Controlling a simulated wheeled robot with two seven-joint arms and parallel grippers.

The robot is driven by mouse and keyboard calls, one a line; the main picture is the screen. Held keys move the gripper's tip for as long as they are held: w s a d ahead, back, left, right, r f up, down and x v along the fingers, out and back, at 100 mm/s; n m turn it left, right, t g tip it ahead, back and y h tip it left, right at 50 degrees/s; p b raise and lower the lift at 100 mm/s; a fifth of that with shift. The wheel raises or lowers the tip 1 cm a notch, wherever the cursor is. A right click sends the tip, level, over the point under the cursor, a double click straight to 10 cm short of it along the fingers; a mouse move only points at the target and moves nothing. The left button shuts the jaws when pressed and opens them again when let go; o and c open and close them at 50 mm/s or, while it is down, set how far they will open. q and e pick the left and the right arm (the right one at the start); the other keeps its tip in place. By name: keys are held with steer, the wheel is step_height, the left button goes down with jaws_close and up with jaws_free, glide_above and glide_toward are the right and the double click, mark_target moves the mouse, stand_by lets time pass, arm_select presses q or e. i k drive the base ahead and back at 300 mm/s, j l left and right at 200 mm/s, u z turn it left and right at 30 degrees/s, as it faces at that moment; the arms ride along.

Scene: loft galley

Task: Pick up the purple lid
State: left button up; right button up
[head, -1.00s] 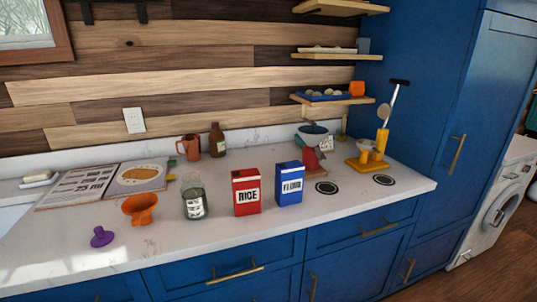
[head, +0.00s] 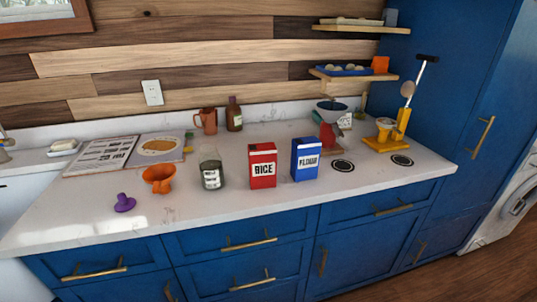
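The purple lid (head: 125,203) is small, with a raised knob, and lies on the white counter (head: 90,228) near its front edge, at the left in the head view. An orange funnel-like cup (head: 158,179) stands just behind it and to its right, apart from it. Nothing covers the lid. Neither of my grippers is in view.
A glass jar (head: 211,170), a red rice box (head: 262,165) and a blue flour box (head: 305,159) stand to the right. An open book (head: 105,156) lies behind the lid. A mug (head: 206,121) and bottle (head: 234,115) stand at the back. Counter left of the lid is clear.

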mark_target(125, 204)
steer(key=u, duration=1.3)
